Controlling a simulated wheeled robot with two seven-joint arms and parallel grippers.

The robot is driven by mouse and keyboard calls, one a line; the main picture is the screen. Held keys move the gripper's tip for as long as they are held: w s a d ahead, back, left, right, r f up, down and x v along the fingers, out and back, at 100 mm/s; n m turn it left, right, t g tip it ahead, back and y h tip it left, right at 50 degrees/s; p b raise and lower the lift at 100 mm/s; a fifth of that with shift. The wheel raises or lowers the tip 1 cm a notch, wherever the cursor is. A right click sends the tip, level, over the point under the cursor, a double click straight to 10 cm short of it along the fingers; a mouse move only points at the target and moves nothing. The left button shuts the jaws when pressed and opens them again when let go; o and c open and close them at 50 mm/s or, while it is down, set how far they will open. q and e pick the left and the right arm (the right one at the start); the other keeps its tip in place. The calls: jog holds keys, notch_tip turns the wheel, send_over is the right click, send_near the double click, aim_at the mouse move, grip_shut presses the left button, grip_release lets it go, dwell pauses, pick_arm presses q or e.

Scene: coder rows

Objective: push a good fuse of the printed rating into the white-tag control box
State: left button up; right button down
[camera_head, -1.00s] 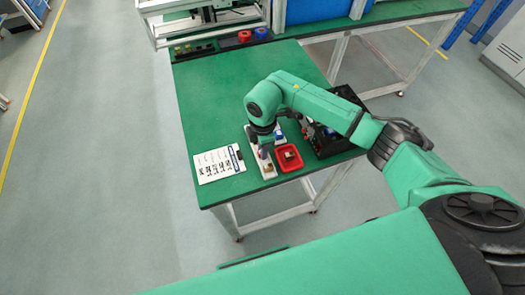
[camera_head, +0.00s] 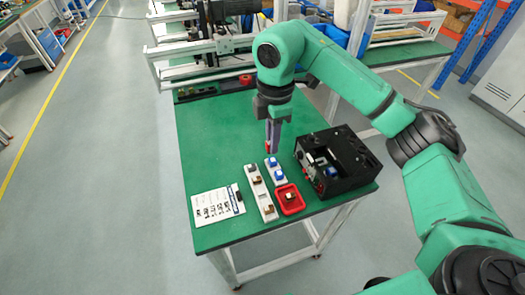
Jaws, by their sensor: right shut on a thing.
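My right gripper (camera_head: 272,148) points down above the green table, behind the fuse holders and left of the black box. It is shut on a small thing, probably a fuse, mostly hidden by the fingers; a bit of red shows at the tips. A long white holder (camera_head: 257,187) carries small pale and brown pieces. A shorter white holder (camera_head: 275,174) carries blue pieces. A red tray (camera_head: 300,206) holds a small brown and white piece. The open black box (camera_head: 352,183) has parts inside; I cannot make out its tag. My left gripper is out of view.
A printed sheet (camera_head: 212,207) lies at the table's front left; its text is too small to read. The green table (camera_head: 205,150) is clear at left and middle. Red and dark items (camera_head: 246,80) stand at its back edge, before a metal frame.

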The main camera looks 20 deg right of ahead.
jog(key=w+d+f+p, duration=0.1)
jog(key=d+f+p, duration=0.1)
jog(key=d, duration=0.7)
jog(key=w+d+f+p, duration=0.1)
jog(key=w+d, duration=0.1)
jog(key=d, duration=0.7)
notch_tip(320, 180, down, 9)
jog(key=b, duration=0.6)
jog(key=shift+s+f+b, duration=0.1)
jog(key=shift+b, duration=0.25)
jog(key=shift+a+f, duration=0.1)
jog(key=shift+f, duration=0.35)
